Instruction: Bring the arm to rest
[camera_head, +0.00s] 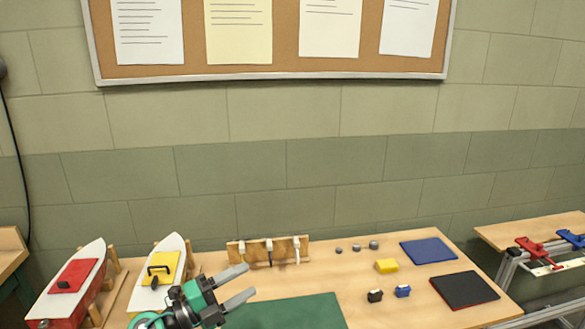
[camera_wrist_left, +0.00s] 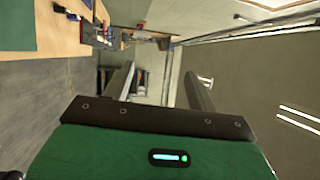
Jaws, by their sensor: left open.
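My left gripper (camera_head: 242,286) comes in from the lower left in the head view. Its two grey fingers are spread apart with nothing between them. It is above the table, in front of the wooden rack and near the green mat. In the left wrist view the fingers of the left gripper (camera_wrist_left: 157,88) are also apart and empty, with open room beyond them. My right gripper is not seen in either view.
Two model boats, one with a red hatch (camera_head: 74,275) and one with a yellow hatch (camera_head: 160,268), stand at left.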

